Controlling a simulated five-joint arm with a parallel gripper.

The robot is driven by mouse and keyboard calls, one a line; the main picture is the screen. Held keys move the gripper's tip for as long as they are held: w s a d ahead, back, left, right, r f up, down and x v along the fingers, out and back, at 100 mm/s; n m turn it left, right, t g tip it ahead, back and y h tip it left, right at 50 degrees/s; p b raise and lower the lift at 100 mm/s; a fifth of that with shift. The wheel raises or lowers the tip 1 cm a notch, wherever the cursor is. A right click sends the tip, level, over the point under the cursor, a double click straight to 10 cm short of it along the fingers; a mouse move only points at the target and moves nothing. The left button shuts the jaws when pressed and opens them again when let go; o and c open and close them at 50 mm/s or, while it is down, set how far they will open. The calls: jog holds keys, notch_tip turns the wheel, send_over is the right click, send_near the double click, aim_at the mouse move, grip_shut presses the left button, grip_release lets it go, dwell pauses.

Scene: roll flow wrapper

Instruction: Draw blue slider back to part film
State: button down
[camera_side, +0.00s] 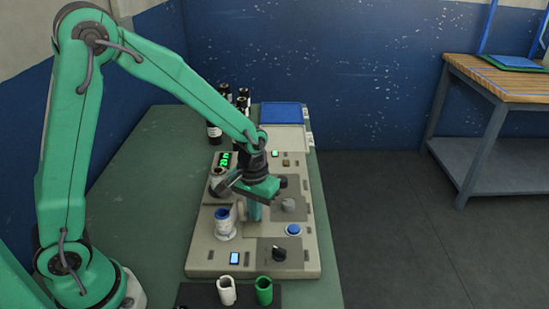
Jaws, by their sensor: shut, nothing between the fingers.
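The wrapper's beige control panel (263,255) lies on the green table. My gripper (254,213) reaches down over the middle of the panel and is shut with nothing held. Whether its tips touch the panel cannot be told. Several blue parts show: a blue-topped white cylinder (224,222) just left of my gripper, a round blue button (293,230) to its right, and a small lit blue rectangle (234,258) at the front left. I cannot tell which, if any, is the slider. My gripper and wrist hide part of the panel.
A black holder (207,297) with a white cylinder (227,290) and a green cylinder (264,291) stands in front. Dark bottles (215,132) and a blue tray (281,113) stand behind. Dark knobs (279,254) rise from the panel. The table's left side is clear.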

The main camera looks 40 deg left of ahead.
jog(key=shift+w+a, duration=2.15)
jog(key=shift+w, duration=0.05)
jog(key=shift+s+d, duration=0.15)
jog(key=shift+s+d, duration=0.25)
jog(key=shift+r, duration=0.1)
notch_tip(320, 180, up, 8)
dwell(0.8)
jog(key=shift+s, duration=0.1)
